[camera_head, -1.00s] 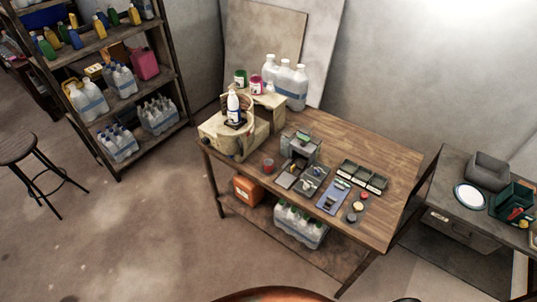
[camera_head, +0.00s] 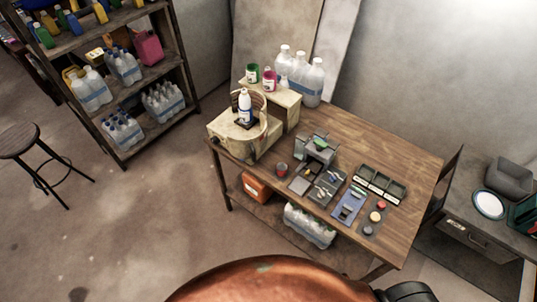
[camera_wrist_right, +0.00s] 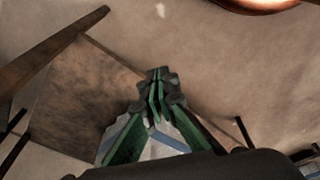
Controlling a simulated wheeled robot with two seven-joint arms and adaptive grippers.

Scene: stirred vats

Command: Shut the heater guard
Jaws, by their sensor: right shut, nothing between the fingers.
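The heater (camera_head: 232,138) is a pale beige box at the left end of the wooden table. A white bottle (camera_head: 245,108) with a blue label stands upright on its dark plate. The heater guard (camera_head: 263,126) is a curved pale band around the bottle's back and right side; the side facing me looks open. My right gripper (camera_wrist_right: 158,76) shows only in the right wrist view. It is shut and empty, above the floor and away from the heater. My left gripper is in neither view.
A stool (camera_head: 22,141) stands left; the floor before the table is clear.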

